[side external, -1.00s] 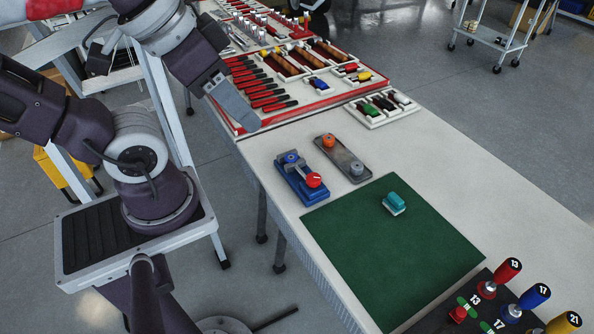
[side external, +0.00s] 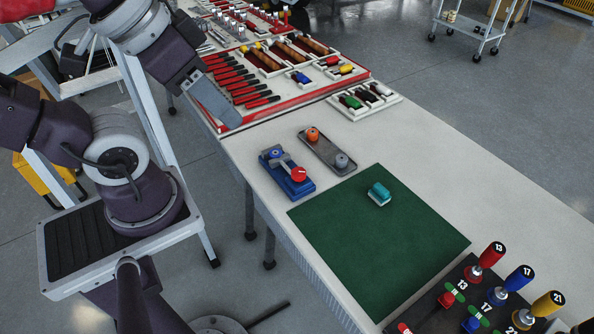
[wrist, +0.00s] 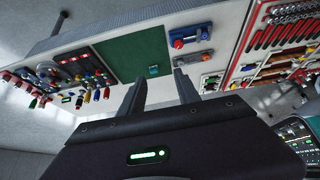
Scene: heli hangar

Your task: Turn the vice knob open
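The vice is a small blue block (side external: 277,180) with a grey jaw part and a red knob (side external: 298,174), standing on the light bench left of the green mat in the side view. In the wrist view the blue vice (wrist: 184,36) and its red knob (wrist: 178,44) show at the top, beyond the fingers. My gripper (side external: 228,116) hangs up and to the left of the vice in the side view, apart from it. In the wrist view my gripper (wrist: 159,76) has its two fingers wide apart with nothing between them.
A grey plate (side external: 330,160) with an orange and a grey knob lies right of the vice. A teal block (side external: 380,193) sits on the green mat (side external: 375,245). A red-edged tool tray (side external: 300,100) is behind. Colored-handled tools (side external: 490,254) stand in front.

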